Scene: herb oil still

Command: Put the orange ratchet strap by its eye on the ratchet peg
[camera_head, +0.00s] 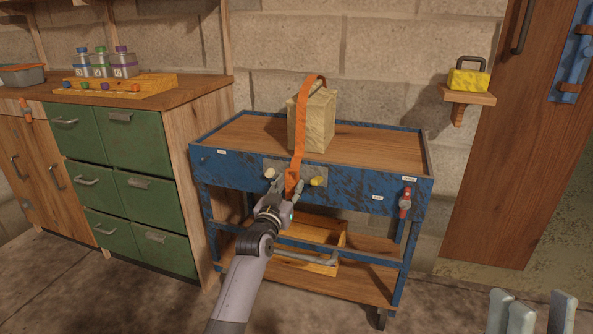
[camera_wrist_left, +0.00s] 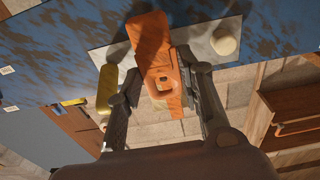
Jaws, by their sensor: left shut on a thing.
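The orange ratchet strap (camera_head: 303,125) runs over a tan block-shaped bag on the cart and hangs down its front. My left gripper (camera_head: 286,188) is shut on the strap's lower end, in front of the grey plate (camera_head: 316,169). In the left wrist view, the orange end piece with its eye (camera_wrist_left: 163,78) sits between the fingers. A cream peg (camera_head: 270,173) and a yellow peg (camera_head: 318,181) stick out beside it; I cannot tell which is the ratchet peg. My right gripper (camera_head: 540,306) shows only in part at the lower right, its fingers apart and empty.
The tan bag (camera_head: 322,118) stands on the blue cart (camera_head: 235,171). A red-handled item (camera_head: 405,203) hangs at the cart's front right. A wooden crate (camera_head: 331,232) sits on its lower shelf. A green drawer cabinet (camera_head: 151,190) stands to the left. The cart top's right side is clear.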

